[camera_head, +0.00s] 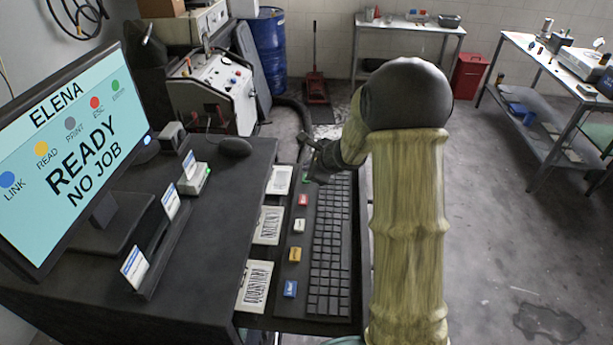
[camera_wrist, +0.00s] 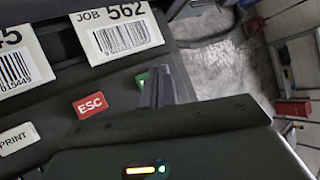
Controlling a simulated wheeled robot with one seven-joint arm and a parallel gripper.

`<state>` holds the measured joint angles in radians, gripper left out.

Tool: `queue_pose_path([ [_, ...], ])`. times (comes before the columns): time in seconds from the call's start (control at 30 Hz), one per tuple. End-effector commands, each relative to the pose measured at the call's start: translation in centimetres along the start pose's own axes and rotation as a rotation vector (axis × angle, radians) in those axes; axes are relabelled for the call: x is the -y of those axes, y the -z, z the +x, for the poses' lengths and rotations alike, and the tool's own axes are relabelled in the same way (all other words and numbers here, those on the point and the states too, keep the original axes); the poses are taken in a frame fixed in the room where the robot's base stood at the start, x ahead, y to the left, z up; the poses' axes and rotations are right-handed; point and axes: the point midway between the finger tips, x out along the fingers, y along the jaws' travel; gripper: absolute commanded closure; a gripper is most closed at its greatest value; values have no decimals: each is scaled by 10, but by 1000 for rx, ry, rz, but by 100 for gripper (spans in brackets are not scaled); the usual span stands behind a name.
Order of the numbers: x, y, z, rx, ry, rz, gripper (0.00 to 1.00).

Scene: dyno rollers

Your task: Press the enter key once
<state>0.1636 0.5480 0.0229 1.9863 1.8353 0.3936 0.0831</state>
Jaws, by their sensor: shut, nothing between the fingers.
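The green enter key (camera_head: 306,179) is at the far end of the column of coloured keys, left of the black keyboard. Only a sliver of it shows in the wrist view (camera_wrist: 141,79), beside my fingers, which hide the rest. Its label cannot be read. My gripper (camera_head: 314,172) is shut and empty, with its fingertips at or just above the green key; I cannot tell whether they touch it. In the wrist view the closed fingers (camera_wrist: 157,82) stand right of the red ESC key (camera_wrist: 91,105). The monitor (camera_head: 70,150) reads READY, NO JOB.
White PRINT (camera_head: 299,225), yellow (camera_head: 295,254) and blue (camera_head: 290,289) keys line up nearer than ESC. Barcode cards, including JOB 562 (camera_wrist: 118,33), lie left of the keys. The keyboard (camera_head: 329,250) is to their right. A mouse (camera_head: 235,147) lies on the desk.

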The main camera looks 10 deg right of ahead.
Motion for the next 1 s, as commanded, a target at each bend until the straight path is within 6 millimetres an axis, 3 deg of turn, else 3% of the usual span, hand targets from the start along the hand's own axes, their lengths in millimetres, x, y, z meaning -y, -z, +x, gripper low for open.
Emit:
queue_pose_path([
  [0.5, 22, -22, -30, 0, 1, 0, 100],
  [1.0, 22, -21, -30, 0, 0, 0, 100],
])
